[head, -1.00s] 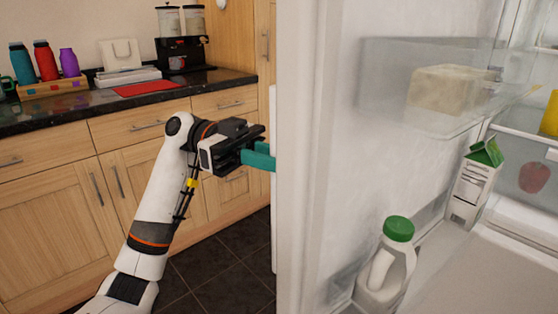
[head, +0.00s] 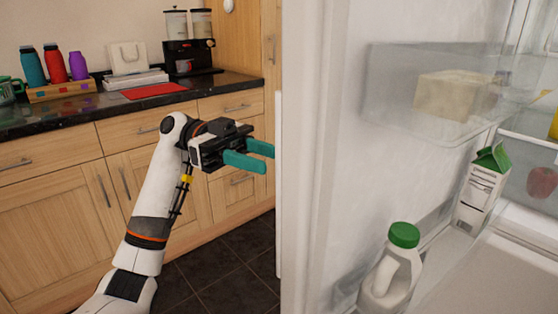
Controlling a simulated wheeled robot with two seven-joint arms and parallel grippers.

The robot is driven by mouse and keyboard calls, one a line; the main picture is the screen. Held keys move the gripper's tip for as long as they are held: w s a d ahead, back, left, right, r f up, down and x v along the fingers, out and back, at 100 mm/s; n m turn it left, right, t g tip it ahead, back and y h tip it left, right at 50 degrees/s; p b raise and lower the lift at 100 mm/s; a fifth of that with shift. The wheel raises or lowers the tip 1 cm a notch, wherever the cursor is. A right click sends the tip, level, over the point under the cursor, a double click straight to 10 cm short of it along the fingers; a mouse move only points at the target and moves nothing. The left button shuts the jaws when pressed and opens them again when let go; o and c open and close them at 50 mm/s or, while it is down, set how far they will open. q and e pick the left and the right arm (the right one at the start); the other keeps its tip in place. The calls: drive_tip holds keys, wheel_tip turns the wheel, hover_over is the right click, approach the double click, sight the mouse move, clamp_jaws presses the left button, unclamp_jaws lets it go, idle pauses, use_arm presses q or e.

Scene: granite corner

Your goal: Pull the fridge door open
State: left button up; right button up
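The fridge door (head: 345,160) stands open, its edge toward me and its inner side with shelves facing right. A white vertical handle (head: 278,185) shows in part at the left of the door edge. My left gripper (head: 262,156) is left of the door edge, beside the handle. Its two teal fingers are spread apart with nothing visible between them. The tip of the farther finger reaches close to the handle; I cannot tell if they touch. My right gripper is not in view.
Door shelves hold a milk jug (head: 392,268), a carton (head: 482,188) and a pale block (head: 455,95). Wooden cabinets (head: 60,220) and a dark counter (head: 60,118) with bottles and a coffee machine (head: 190,58) stand behind my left arm. Dark floor tiles (head: 225,265) are clear.

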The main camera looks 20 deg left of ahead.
use_arm(q)
drive_tip(key=w+a, duration=0.1)
drive_tip(key=a, duration=0.6)
drive_tip(key=shift+w+a, duration=0.15)
drive_tip(key=shift+a, duration=0.25)
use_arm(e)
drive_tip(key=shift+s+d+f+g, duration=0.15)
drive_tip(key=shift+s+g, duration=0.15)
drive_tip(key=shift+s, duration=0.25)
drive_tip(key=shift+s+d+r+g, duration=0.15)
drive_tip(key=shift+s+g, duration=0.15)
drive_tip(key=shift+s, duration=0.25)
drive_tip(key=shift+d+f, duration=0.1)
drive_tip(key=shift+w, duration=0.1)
